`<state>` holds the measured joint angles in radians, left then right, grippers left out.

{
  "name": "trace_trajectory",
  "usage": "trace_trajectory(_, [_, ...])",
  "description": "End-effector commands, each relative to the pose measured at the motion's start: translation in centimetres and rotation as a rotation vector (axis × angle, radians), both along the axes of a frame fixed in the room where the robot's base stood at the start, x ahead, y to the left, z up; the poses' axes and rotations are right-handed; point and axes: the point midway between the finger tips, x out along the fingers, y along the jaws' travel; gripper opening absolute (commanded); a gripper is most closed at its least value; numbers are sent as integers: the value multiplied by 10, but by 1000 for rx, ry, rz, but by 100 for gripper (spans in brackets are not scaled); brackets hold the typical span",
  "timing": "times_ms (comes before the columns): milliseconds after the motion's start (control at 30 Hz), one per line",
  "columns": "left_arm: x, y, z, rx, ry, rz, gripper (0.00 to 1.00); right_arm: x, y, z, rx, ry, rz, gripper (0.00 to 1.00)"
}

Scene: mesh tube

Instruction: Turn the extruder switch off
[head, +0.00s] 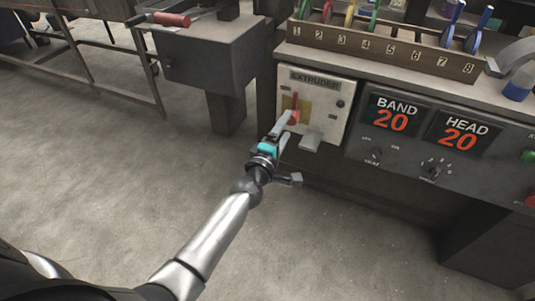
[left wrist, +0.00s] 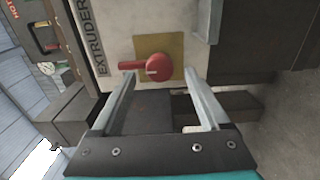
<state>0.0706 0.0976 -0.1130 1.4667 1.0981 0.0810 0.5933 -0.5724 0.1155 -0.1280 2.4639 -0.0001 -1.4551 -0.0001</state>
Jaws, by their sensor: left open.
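The extruder switch (head: 293,110) is a red handle on a tan plate, on a cream panel (head: 338,104) labelled EXTRUDER. In the left wrist view the red switch (left wrist: 150,67) has a round hub with its lever pointing to the left of that picture, towards the label. My left gripper (head: 285,132) is in front of the panel, just below the switch. In the left wrist view its two fingers (left wrist: 165,88) are apart with nothing between them, and the switch shows beyond and between the fingertips. I cannot tell whether a finger touches it. My right gripper is not in view.
A dark control panel with BAND (head: 396,114) and HEAD (head: 462,133) displays, both reading 20, is right of the switch. A wooden numbered rack (head: 380,48) holds coloured tools above. A grey box with a red handle (head: 171,20) stands at left. Open floor (head: 100,170) lies left.

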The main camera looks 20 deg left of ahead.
Motion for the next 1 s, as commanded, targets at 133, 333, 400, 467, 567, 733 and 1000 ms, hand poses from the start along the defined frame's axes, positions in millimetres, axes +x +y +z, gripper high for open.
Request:
trace_trajectory(133, [-28,1,1,0,3,-1,79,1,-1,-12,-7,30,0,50])
trace_trajectory(333, [-65,2,1,2,4,-2,79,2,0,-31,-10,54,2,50])
trace_trajectory(400, [-79,2,1,0,4,-2,79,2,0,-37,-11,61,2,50])
trace_trajectory(467, [-89,3,0,1,5,-2,79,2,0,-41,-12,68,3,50])
trace_trajectory(567, [-104,3,1,-1,3,-2,79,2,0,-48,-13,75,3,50])
trace_trajectory(733, [-122,4,0,-1,2,-2,79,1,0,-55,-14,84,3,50])
trace_trajectory(1000, [-129,4,0,-2,0,-1,79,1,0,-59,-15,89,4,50])
